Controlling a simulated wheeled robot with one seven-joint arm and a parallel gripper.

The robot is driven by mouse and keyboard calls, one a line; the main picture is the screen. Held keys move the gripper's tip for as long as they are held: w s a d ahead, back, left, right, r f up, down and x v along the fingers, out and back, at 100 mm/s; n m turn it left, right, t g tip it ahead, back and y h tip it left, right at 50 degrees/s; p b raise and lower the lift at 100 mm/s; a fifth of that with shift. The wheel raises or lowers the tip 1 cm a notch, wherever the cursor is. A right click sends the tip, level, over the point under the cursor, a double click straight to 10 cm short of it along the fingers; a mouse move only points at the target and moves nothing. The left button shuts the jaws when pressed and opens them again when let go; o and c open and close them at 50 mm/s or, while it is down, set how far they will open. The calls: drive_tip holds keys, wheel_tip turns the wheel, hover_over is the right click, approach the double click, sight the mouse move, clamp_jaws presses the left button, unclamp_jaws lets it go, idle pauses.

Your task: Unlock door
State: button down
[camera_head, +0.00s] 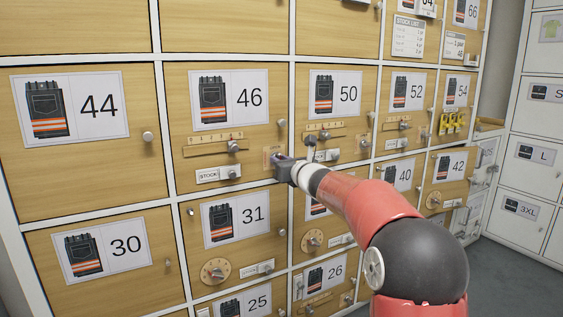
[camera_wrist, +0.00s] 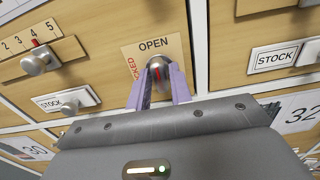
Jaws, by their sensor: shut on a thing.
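The locker door numbered 46 (camera_head: 180,112) is flush in the wooden locker wall. A round metal lock knob (camera_wrist: 158,68) with a red mark sits at its right edge, on an orange plate (camera_wrist: 172,44) reading OPEN at the top and LOCKED down the left side. The red mark looks roughly upright, toward OPEN. My gripper (camera_wrist: 160,88) is shut on this knob, one purple finger on each side. In the head view my gripper (camera_head: 277,159) covers most of the knob, and the plate (camera_head: 267,150) shows beside it.
Door 46 also carries a numbered slider (camera_wrist: 38,60), its red pointer near 4, and a STOCK slide (camera_wrist: 68,101). Neighbouring doors 44 (camera_head: 140,185), 50 (camera_head: 369,84) and 31 (camera_head: 277,215) have their own knobs or dials close by. Grey floor (camera_head: 515,285) shows at the right.

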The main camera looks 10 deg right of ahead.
idle(0.3)
drive_tip(key=c, duration=1.4)
unclamp_jaws()
drive_tip(key=shift+c, duration=0.2)
drive_tip(key=b+v, duration=0.1)
drive_tip(key=v, duration=0.7)
